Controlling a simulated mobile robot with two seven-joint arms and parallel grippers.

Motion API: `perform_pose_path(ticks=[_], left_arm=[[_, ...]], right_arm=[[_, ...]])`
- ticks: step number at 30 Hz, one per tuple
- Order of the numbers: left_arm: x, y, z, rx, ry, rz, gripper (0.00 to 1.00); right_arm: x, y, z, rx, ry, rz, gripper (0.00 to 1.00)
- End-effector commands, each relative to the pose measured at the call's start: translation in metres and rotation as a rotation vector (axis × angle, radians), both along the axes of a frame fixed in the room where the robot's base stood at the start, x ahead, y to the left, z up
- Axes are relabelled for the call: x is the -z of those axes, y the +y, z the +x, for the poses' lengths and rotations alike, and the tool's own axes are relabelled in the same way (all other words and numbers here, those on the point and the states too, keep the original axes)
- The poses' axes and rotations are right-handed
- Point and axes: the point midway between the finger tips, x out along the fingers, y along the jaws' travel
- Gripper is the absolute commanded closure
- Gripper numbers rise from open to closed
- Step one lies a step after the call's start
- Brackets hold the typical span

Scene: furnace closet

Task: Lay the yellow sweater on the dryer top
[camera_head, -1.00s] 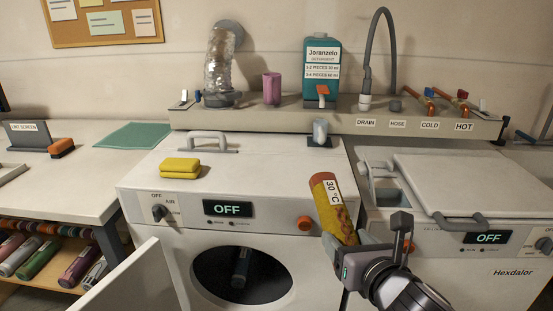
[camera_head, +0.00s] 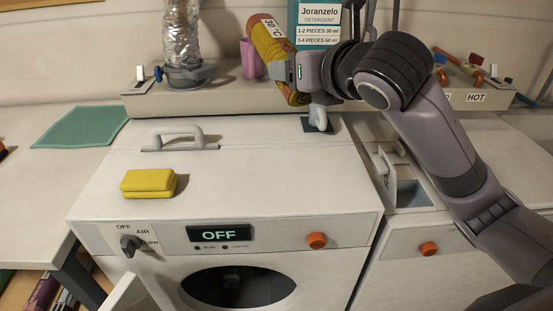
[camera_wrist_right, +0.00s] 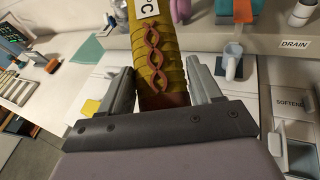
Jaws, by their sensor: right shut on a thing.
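The yellow sweater (camera_head: 267,42) is a roll with a reddish cable pattern and a "30 °C" label. My right gripper (camera_head: 298,72) is shut on its lower part and holds it tilted, in front of the back ledge and above the rear of the dryer. In the right wrist view the sweater (camera_wrist_right: 156,52) sits between the two fingers (camera_wrist_right: 160,78); its upper end is cut off. The white dryer top (camera_head: 270,165) is mostly bare. A folded yellow block (camera_head: 149,183) lies on its left part. My left gripper is not in view.
The detergent box (camera_head: 318,20), purple cylinder (camera_head: 251,60) and silver duct (camera_head: 181,35) stand on the ledge. The middle of the dryer top is free.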

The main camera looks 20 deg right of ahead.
Motion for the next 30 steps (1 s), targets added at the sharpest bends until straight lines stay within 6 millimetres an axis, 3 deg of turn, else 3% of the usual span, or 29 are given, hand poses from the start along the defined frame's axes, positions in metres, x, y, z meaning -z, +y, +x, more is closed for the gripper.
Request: perform_pose_path(ticks=[22, 30], left_arm=[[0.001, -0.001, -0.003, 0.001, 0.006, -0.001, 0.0], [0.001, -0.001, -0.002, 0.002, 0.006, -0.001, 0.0]], right_arm=[[0.132, 0.0, -0.001, 0.0, 0.004, 0.003, 0.82], [0.157, 0.0, 0.0, 0.001, -0.004, 0.001, 0.82]])
